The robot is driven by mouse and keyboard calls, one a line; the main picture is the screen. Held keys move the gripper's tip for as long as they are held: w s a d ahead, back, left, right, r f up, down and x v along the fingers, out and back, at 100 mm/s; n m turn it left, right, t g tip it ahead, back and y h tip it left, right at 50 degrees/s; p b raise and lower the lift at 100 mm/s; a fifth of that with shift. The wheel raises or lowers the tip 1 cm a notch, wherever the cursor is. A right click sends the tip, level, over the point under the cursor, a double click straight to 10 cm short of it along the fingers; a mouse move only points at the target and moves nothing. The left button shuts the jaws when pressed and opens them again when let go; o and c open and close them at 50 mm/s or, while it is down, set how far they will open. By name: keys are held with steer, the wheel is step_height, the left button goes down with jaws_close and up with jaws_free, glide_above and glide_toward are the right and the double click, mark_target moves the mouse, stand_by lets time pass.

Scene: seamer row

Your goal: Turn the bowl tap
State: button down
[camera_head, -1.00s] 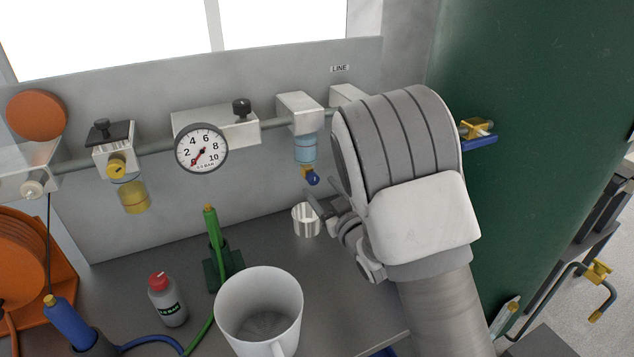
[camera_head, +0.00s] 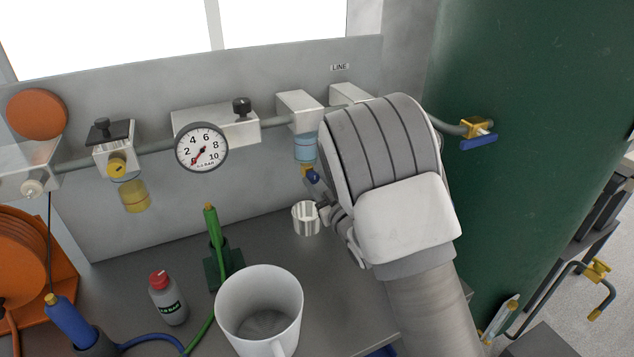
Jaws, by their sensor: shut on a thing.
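The bowl tap (camera_head: 312,177) is a small blue handle on a brass fitting under a clear bowl with blue liquid (camera_head: 304,149). The bowl hangs from a pale block on the wall pipe. My gripper (camera_head: 316,187) is at the tap from the lower right, with its fingers shut on the blue handle. My wrist hides most of the fingers, so the exact grip is hard to see. A small metal cup (camera_head: 303,219) stands on the bench below the tap, left of my gripper.
A pressure gauge (camera_head: 201,148) and a yellow bowl (camera_head: 133,196) hang to the left. A white mug (camera_head: 259,304), a red-capped bottle (camera_head: 167,298) and a green tool in a stand (camera_head: 214,230) stand on the bench. A blue-handled valve (camera_head: 478,141) is at right.

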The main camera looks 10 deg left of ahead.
steer(key=shift+m+b, duration=0.3)
steer(key=shift+b, duration=0.15)
steer(key=shift+w+d+f+m+b, duration=0.1)
steer(key=shift+f+m+b, duration=0.05)
steer(key=shift+m+b, duration=2.25)
steer(key=shift+b, duration=0.05)
steer(key=c, duration=0.5)
jaws_free()
steer(key=shift+c, duration=0.2)
